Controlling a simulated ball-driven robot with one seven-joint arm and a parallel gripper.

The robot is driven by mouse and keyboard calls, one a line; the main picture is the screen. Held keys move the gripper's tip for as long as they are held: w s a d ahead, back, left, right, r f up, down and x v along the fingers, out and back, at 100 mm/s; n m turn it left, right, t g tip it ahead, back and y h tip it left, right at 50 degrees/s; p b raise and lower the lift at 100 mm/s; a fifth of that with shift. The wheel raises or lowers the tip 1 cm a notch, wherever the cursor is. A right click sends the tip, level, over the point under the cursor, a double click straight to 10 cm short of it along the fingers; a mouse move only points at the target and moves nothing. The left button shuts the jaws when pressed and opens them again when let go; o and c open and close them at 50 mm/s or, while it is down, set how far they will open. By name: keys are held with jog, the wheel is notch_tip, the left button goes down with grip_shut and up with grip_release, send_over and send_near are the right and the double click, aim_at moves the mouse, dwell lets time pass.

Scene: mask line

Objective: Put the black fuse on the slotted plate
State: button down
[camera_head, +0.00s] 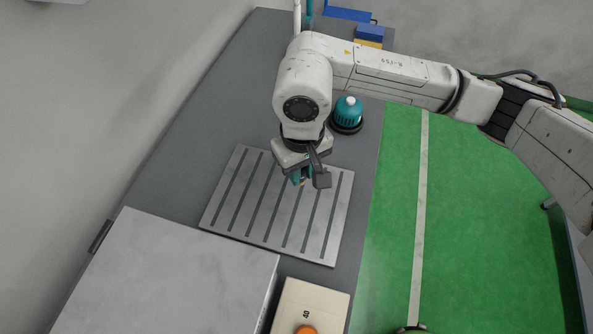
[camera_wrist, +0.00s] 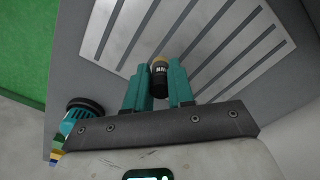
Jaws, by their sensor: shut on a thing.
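The black fuse (camera_wrist: 160,80), a small dark cylinder with white marks and a tan end, sits between the two teal fingers of my gripper (camera_wrist: 159,83) in the wrist view. My gripper is shut on it. In the head view, my gripper (camera_head: 299,178) is over the slotted plate (camera_head: 238,205), toward its far right part; the fuse is mostly hidden there. The slotted plate is a light grey metal sheet with several dark parallel slots, and it also shows in the wrist view (camera_wrist: 235,28). I cannot tell whether the fuse touches the plate.
A teal domed item (camera_head: 348,111) on a dark base stands just beyond the plate. A large pale box (camera_head: 165,280) is at the near left. A beige box with an orange button (camera_head: 306,329) is at the near edge. Blue and yellow blocks (camera_head: 369,36) lie far back.

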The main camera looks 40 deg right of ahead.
jog(key=shift+w+a+f, duration=0.15)
jog(key=shift+w+f, duration=0.55)
jog(key=shift+f, duration=0.15)
notch_tip(320, 180, down, 2)
jog(key=shift+s+f+p, duration=0.1)
jog(key=shift+f+p, duration=0.05)
jog(key=shift+p, duration=0.75)
jog(key=shift+f, duration=0.3)
jog(key=shift+f+b, duration=0.2)
jog(key=shift+b, duration=0.1)
jog(key=c, duration=1)
grip_release()
jog(key=shift+r, duration=0.1)
notch_tip(320, 180, up, 12)
jog(key=b, duration=0.2)
jog(key=shift+r+b, duration=0.15)
jog(key=shift+b, duration=0.15)
